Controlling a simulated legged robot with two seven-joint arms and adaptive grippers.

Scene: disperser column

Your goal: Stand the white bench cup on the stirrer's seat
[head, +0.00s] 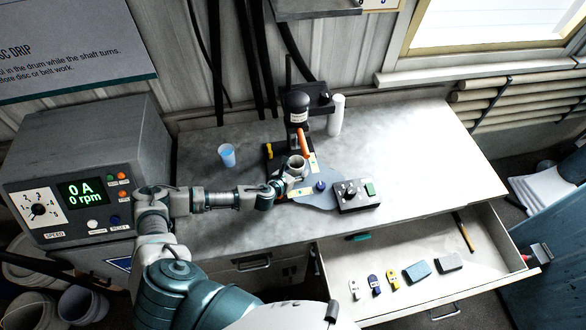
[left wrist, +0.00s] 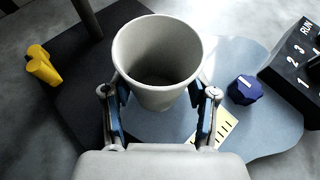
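The white bench cup (head: 296,161) is upright in front of the stirrer (head: 298,106), its open rim facing up and its inside looking empty. In the left wrist view the cup (left wrist: 157,65) fills the space between the fingers of my left gripper (left wrist: 163,103), one finger against each side. My left gripper (head: 284,180) also shows in the head view, shut on the cup. The black base plate (left wrist: 80,90) of the stirrer lies under and left of the cup. The cup hides part of the plate, and I cannot tell whether its bottom touches anything. My right gripper is out of view.
A blue-grey puddle (head: 318,198) spreads under the cup's right side. A blue knob (left wrist: 244,90) and a control box (head: 357,196) stand right. A light-blue cup (head: 227,155) and white cylinder (head: 336,115) stand on the bench. The open drawer (head: 420,281) holds small items.

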